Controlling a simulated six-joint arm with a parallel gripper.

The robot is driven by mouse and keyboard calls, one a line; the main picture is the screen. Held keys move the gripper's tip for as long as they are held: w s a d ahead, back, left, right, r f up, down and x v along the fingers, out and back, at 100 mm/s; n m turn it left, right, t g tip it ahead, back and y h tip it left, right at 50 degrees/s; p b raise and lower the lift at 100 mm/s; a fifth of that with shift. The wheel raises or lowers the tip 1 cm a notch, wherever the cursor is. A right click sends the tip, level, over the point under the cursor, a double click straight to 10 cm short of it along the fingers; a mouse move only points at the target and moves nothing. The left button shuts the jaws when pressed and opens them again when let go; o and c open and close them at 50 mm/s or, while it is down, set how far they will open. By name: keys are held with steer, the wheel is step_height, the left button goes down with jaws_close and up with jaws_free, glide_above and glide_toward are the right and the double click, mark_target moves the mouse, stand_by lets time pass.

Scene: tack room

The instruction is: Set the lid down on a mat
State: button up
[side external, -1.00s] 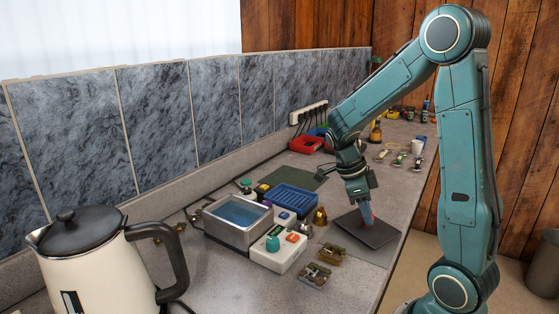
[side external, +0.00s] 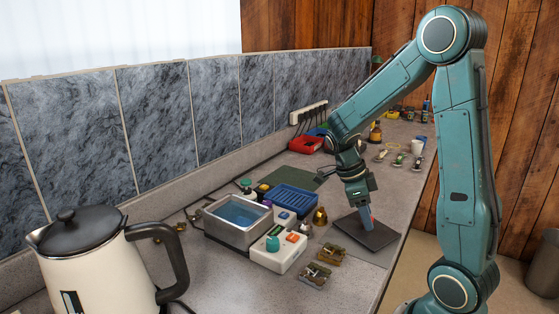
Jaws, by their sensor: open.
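A dark, flat, square plate, which looks like the lid (side external: 377,237), lies near the counter's front edge. A lighter grey patch, which looks like a mat (side external: 365,256), shows along its near side; the plate seems to rest flat on it. A dark green mat (side external: 308,180) lies farther back by the wall.
An open metal water bath (side external: 238,243), a white control box (side external: 270,259), a blue tray (side external: 291,202) and small brass items (side external: 320,216) stand left of my gripper. A kettle (side external: 100,262) is in the near left. Red bins (side external: 305,145) and a bottle (side external: 376,132) are farther back.

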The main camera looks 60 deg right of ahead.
steer(key=v, duration=1.2)
steer(key=shift+w+a, duration=0.1)
stand_by(0.6)
steer(key=s+a+n+t, duration=0.2)
steer(key=a+n, duration=0.3)
steer(key=n, duration=0.5)
steer(key=s+a+r+n+t+y, duration=0.1)
steer(key=s+a+n+t, duration=0.2)
steer(key=n, duration=0.8)
steer(key=s+a+r+n+t, duration=0.1)
steer(key=s+a+n+t, duration=0.2)
steer(key=a+n, duration=0.5)
steer(key=shift+n+t+y, duration=0.3)
steer(key=shift+n+t, duration=0.5)
steer(key=shift+n, duration=0.4)
